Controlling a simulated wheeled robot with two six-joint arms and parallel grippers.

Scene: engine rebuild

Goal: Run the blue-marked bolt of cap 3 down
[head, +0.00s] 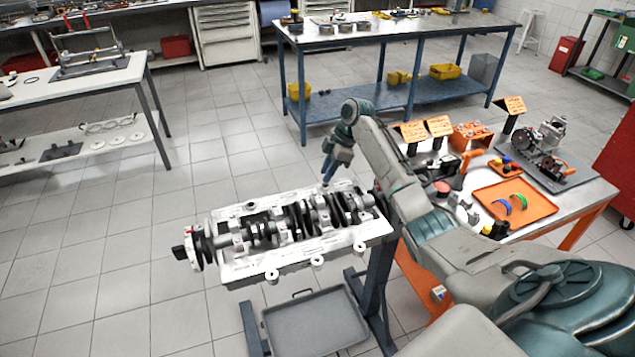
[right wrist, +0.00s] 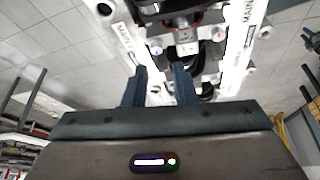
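The engine block (head: 240,270) lies on a stand with a crankshaft (head: 290,222) and several bearing caps along it. My right gripper (head: 327,181) points down over the block's far edge, towards its right end. In the right wrist view its two dark fingers (right wrist: 160,85) are spread apart with nothing clearly held between them. Just beyond them is a grey cap (right wrist: 187,40), with a blue-marked bolt head (right wrist: 156,49) on its left and a red-marked one (right wrist: 218,34) on its right. I cannot read the cap's number. My left gripper is not in view.
A side table at right holds an orange tray (head: 530,208) with coloured shells, orange bins (head: 470,136) and a small mechanical assembly (head: 535,150). A grey tray (head: 315,320) sits low under the block. The floor to the left is clear.

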